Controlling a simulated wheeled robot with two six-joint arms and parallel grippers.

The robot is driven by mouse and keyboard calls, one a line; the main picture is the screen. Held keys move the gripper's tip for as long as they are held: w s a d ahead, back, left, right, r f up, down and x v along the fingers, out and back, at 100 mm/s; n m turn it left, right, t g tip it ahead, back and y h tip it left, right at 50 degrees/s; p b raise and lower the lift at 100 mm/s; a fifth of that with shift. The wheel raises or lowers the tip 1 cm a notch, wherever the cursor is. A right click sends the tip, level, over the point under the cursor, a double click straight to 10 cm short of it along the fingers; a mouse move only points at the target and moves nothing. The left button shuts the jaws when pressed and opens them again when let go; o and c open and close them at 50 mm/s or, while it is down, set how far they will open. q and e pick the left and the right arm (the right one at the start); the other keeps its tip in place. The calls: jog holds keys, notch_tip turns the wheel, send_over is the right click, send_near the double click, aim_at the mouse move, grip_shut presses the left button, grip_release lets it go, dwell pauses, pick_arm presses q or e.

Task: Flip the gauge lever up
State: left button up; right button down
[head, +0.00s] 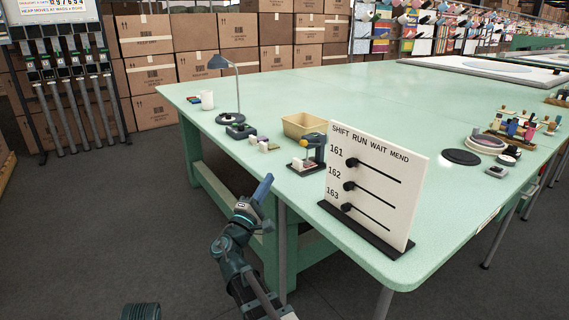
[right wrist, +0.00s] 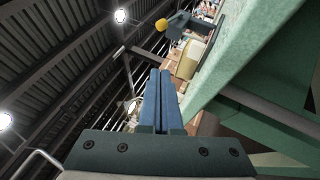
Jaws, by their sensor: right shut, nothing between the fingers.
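A small dark green device (head: 314,152) with a yellow knob (head: 309,138) stands near the front edge of the pale green table. The yellow knob shows in the right wrist view (right wrist: 162,25) at the top, beyond the fingertips. I cannot tell for certain that this knob is the gauge lever, or its exact angle. My right gripper (head: 265,186) is shut and empty, its blue fingers pointing up beside the table's front edge. It is left of the device and apart from it. The closed fingers (right wrist: 160,75) also show in the right wrist view. My left gripper is not in view.
A white board (head: 378,165) with several black sliders on slots stands right of the device. A tan bin (head: 297,130) is behind it. The table's middle (head: 370,95) is clear.

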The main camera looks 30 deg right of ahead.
aim_at(311, 143)
jog(key=p+x, duration=0.3)
jog(key=x, duration=0.7)
jog(key=shift+a+r+p, duration=0.1)
jog(key=shift+p, duration=0.2)
jog(key=shift+s+d+r+p, duration=0.2)
jog(key=shift+d, duration=0.35)
jog(key=shift+s+d+r+p, duration=0.2)
jog(key=shift+d+r, duration=0.05)
jog(key=shift+d, duration=0.3)
jog(key=shift+s+d+r+p, duration=0.2)
jog(key=shift+d, duration=0.4)
